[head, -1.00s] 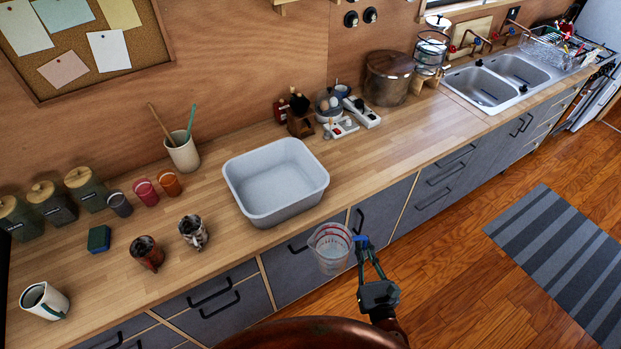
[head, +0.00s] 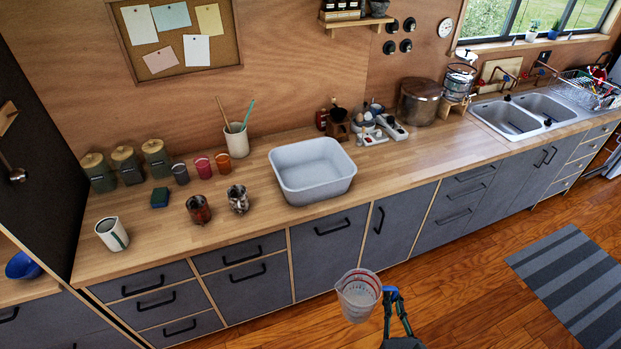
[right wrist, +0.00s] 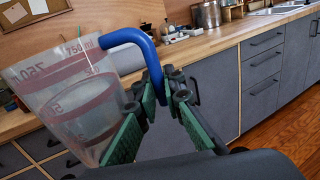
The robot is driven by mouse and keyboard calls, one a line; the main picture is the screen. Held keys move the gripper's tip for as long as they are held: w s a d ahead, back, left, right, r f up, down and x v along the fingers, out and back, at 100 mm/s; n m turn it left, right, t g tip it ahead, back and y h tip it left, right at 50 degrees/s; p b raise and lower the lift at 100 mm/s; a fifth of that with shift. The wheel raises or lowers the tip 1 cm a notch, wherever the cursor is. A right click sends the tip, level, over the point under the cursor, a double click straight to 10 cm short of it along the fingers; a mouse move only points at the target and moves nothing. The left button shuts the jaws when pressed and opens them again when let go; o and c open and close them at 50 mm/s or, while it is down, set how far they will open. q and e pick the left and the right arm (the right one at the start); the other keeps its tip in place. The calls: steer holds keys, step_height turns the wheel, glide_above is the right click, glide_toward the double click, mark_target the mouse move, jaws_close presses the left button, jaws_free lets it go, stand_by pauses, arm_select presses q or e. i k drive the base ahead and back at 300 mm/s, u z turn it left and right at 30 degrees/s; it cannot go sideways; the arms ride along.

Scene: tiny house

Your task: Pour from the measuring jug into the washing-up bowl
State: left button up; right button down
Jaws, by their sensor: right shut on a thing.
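The clear measuring jug (head: 358,294) with red markings is held in front of the counter, over the floor side. My right gripper (head: 391,296) is shut on its blue handle. In the right wrist view the jug (right wrist: 68,95) looks roughly upright, slightly tilted, and the green fingers of my right gripper (right wrist: 160,100) close around the handle. What the jug holds is hard to make out. The washing-up bowl (head: 312,192), a light grey tub, sits on the counter behind and left of the jug and looks empty. My left gripper is not in view.
Left of the bowl on the counter stand two patterned mugs (head: 238,199), a white cup (head: 112,234), a sponge (head: 160,198) and a utensil pot (head: 237,140). The counter's front edge lies between jug and bowl.

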mark_target(312, 172)
steer(key=k, duration=0.3)
steer(key=u, duration=0.8)
steer(key=i, duration=1.1)
steer(key=z, duration=0.35)
